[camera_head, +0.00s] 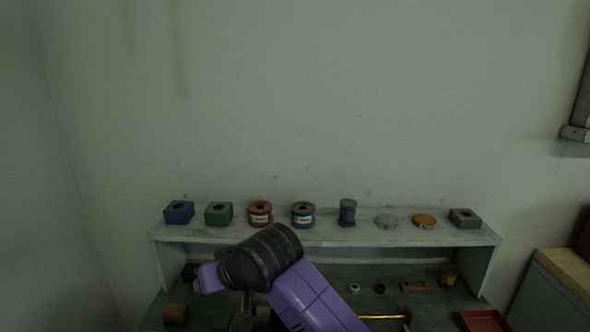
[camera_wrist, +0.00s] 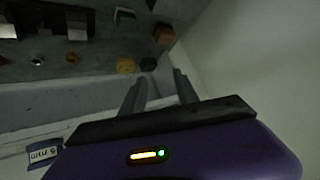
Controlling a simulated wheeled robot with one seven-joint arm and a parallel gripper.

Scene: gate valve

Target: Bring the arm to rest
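My arm, purple with a dark ribbed joint, rises in front of the bench in the head view and stands over the front of the shelf. My gripper (camera_wrist: 158,88) shows in the wrist view as two grey fingers standing apart, with nothing seen between them. In the head view the gripper is mostly hidden behind the arm. No gate valve can be made out clearly in either view.
A grey raised shelf (camera_head: 330,238) carries a blue block (camera_head: 179,212), a green block (camera_head: 218,214), spools (camera_head: 303,215) and several other parts. Below are a brass rod (camera_head: 385,317) and a red tray (camera_head: 484,321). Bare wall stands behind; a wooden-topped cabinet (camera_head: 562,272) is right.

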